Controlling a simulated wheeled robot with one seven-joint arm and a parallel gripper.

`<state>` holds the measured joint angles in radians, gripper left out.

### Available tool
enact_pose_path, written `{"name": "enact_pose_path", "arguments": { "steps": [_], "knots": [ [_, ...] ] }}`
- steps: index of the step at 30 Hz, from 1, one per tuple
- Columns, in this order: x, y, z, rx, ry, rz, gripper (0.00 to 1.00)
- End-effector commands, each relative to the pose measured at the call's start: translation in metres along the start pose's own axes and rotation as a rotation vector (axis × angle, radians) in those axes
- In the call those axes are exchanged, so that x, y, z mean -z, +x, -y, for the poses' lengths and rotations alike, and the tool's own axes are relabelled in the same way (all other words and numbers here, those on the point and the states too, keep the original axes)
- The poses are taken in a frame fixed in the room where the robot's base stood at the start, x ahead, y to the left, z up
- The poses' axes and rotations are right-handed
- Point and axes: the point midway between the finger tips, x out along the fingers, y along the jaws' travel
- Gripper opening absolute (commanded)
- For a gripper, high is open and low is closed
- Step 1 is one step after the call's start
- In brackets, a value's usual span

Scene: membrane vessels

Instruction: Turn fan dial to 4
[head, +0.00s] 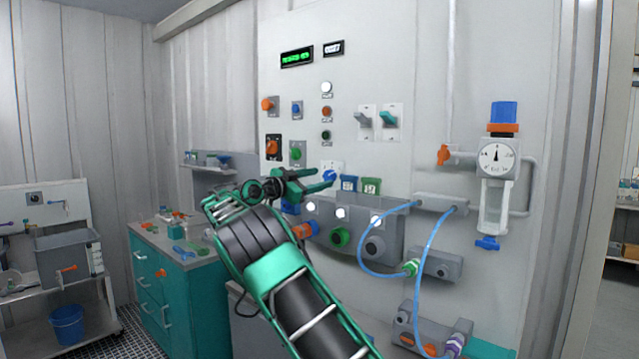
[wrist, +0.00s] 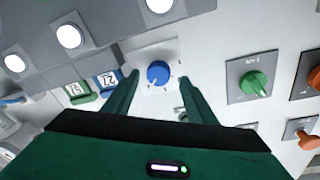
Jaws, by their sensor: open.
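The dial is a round blue knob (wrist: 158,73) on a white plate with small marks around it. In the wrist view it sits between the two green fingers of my gripper (wrist: 152,92), with clear gaps on both sides. The marks are too small to read. In the head view the blue knob (head: 329,176) is on the wall panel, right at the fingertips of my gripper (head: 325,180), which is open. I cannot tell whether the fingers reach past the knob's face.
A green knob (wrist: 254,84) and an orange knob (wrist: 316,78) flank the dial's right in the wrist view. Blue (wrist: 108,80) and green (wrist: 76,90) labelled blocks are close on its left. A grey box with lit round lamps (head: 340,213) juts out below.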

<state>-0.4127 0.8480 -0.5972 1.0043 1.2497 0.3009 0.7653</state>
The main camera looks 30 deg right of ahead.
Motion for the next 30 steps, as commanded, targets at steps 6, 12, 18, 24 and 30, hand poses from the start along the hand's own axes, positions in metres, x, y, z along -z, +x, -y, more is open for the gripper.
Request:
{"name": "enact_pose_path", "arguments": {
  "steps": [6,12,18,24,30],
  "knots": [
    [-0.002,-0.043,0.002,0.002,-0.001,0.002,0.52],
    [-0.003,-0.071,0.002,0.002,-0.003,0.003,0.52],
    [-0.003,-0.082,0.001,0.000,-0.002,0.002,0.52],
    [-0.003,-0.082,0.001,0.000,-0.002,0.002,0.52],
    [-0.003,-0.082,0.001,0.000,-0.002,0.002,0.52]
  ]
}}
